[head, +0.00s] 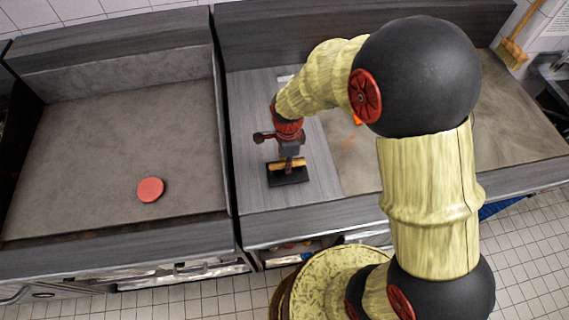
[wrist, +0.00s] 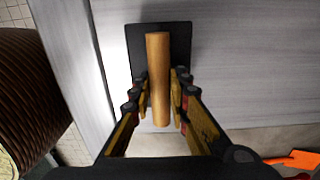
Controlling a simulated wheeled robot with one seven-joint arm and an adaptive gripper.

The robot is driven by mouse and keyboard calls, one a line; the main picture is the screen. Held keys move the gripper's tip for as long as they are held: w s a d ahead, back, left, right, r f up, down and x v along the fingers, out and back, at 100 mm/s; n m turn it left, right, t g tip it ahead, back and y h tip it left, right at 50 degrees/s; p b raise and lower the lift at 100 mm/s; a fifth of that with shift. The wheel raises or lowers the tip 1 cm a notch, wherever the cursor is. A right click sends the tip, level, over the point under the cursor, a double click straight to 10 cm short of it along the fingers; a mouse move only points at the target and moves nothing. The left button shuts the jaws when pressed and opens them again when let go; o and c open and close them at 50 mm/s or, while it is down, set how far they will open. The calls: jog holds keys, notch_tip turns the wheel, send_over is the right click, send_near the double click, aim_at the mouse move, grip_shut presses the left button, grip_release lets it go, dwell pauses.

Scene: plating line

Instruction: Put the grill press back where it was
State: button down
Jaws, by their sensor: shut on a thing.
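The grill press (head: 289,176) has a dark flat plate and a light wooden handle. It is over the grey wood-grain counter section, right of the griddle. In the wrist view, the handle (wrist: 158,80) lies between my fingers and the dark plate (wrist: 180,40) is under it. My gripper (head: 288,158) is shut on the handle from above; it also shows in the wrist view (wrist: 160,88). The plate is level and on or very close to the counter; I cannot tell if it touches.
A round reddish patty (head: 150,189) lies on the griddle (head: 100,130) to the left. The grey counter section (head: 250,100) is mostly clear around the press. An orange object (wrist: 295,160) lies to the right, on the brownish surface, partly behind my arm in the head view. A raised back wall runs behind.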

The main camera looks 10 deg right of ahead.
jog(key=shift+w+d+f, duration=0.1)
jog(key=shift+f, duration=0.75)
jog(key=shift+w+d+f, duration=0.1)
jog(key=shift+f, duration=0.75)
jog(key=shift+a+f+b, duration=0.1)
jog(key=shift+b, duration=0.2)
jog(key=c, duration=1.7)
grip_release()
jog(key=shift+s, duration=0.1)
